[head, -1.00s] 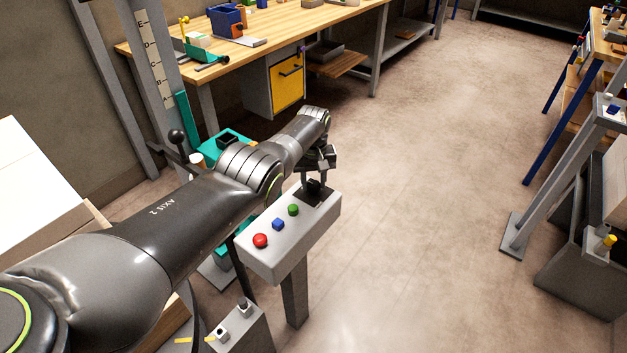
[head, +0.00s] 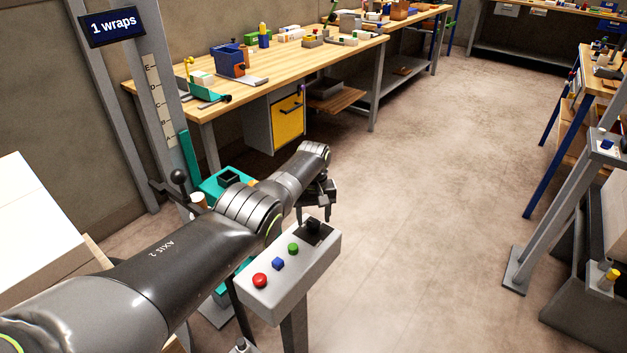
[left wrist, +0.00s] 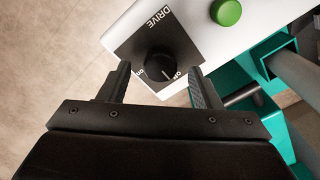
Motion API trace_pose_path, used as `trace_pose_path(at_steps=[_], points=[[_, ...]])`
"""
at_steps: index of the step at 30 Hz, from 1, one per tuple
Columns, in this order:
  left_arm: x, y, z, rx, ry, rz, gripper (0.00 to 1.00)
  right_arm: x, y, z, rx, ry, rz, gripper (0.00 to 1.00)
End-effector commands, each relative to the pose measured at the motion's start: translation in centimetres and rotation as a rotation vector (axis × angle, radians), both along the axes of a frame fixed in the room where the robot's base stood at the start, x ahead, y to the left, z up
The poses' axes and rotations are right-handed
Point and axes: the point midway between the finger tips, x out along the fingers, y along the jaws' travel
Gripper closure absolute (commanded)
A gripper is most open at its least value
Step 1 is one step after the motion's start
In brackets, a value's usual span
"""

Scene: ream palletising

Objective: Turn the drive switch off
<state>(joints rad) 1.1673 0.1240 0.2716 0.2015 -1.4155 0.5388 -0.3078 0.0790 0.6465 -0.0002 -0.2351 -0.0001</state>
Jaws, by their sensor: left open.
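The drive switch (head: 313,225) is a black rotary knob on a black plate at the far end of a pale grey control box (head: 281,283). In the left wrist view the knob (left wrist: 158,66) sits on the plate marked DRIVE, with small markings on either side. Its pale pointer line is turned towards the lower-right marking, which looks like OFF. My left gripper (head: 314,217) is open above the switch. In the left wrist view its fingers (left wrist: 158,84) stand apart on either side of the knob, with gaps showing. My right gripper is not in view.
A green button (head: 293,249), a blue button (head: 278,264) and a red button (head: 260,280) line the same box. A teal frame (head: 222,184) and mast stand behind my arm. Floor (head: 420,220) to the right is clear.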

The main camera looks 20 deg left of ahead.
Motion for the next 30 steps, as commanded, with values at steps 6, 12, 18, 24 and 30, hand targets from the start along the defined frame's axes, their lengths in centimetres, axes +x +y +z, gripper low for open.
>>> trace_pose_path(at_steps=[6,12,18,24,30], points=[[0.1,0.0,4.7,0.000,-0.004,0.000,0.42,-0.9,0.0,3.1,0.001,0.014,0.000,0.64],[0.1,0.0,8.5,0.000,-0.004,0.000,0.42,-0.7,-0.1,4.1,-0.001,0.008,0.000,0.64],[0.1,0.0,12.6,0.000,-0.004,0.000,0.42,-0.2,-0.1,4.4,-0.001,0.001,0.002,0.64],[0.1,0.1,15.2,0.000,-0.002,0.001,0.42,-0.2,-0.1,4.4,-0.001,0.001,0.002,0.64],[0.0,0.0,15.9,0.000,0.000,0.001,0.42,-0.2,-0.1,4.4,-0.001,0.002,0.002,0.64]])
